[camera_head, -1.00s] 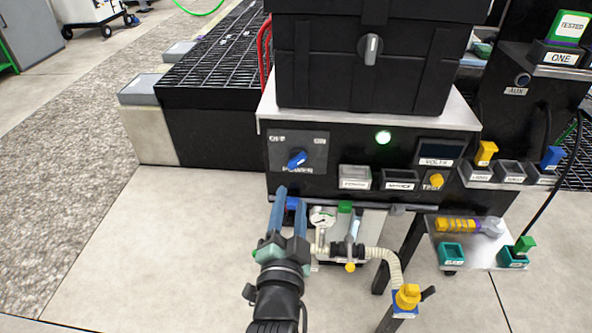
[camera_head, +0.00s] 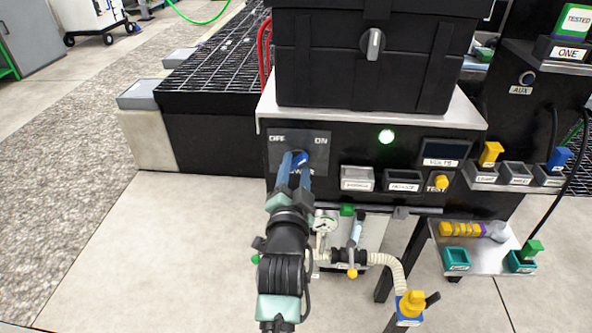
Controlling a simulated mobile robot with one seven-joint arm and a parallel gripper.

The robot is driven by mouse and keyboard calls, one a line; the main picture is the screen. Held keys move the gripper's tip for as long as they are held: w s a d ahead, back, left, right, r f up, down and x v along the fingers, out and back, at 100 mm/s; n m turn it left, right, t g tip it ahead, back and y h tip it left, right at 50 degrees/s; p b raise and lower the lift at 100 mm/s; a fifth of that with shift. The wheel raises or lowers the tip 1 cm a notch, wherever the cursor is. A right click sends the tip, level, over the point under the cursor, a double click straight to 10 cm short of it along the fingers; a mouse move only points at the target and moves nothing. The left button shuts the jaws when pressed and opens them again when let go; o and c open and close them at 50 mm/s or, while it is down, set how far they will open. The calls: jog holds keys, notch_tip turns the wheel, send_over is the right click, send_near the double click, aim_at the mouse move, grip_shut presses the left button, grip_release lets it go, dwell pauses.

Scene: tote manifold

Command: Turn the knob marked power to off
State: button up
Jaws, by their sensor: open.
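The blue power knob (camera_head: 301,158) sits on a dark plate (camera_head: 282,143) on the left of the black front panel. The plate reads OFF at upper left and ON at upper right. The power label below is mostly hidden by my fingers. The knob's visible part slants toward the upper right, on the ON side. My gripper (camera_head: 294,157) is open, its two blue fingers reaching up to the knob. The fingertips overlap the knob in the picture; I cannot tell whether they touch it.
A black case (camera_head: 368,80) with a grey knob stands on top of the panel unit. Two rectangular buttons (camera_head: 357,178) and a yellow test button (camera_head: 441,182) are to the right. A gauge (camera_head: 325,222) and hose hang below, close to my arm.

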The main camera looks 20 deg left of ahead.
grip_shut()
jog(key=shift+n, duration=0.3)
jog(key=n+p, duration=0.1)
jog(key=n, duration=0.1)
jog(key=shift+n+p, duration=0.3)
jog(key=shift+p, duration=0.1)
jog(key=n+p, duration=0.2)
jog(key=n, duration=0.3)
jog(key=shift+d, duration=0.1)
jog(key=n+p, duration=0.1)
jog(key=n, duration=0.4)
jog(key=n+p, duration=0.1)
jog(key=n, duration=0.3)
jog(key=shift+n, duration=0.3)
jog(key=shift+p, duration=0.3)
grip_release()
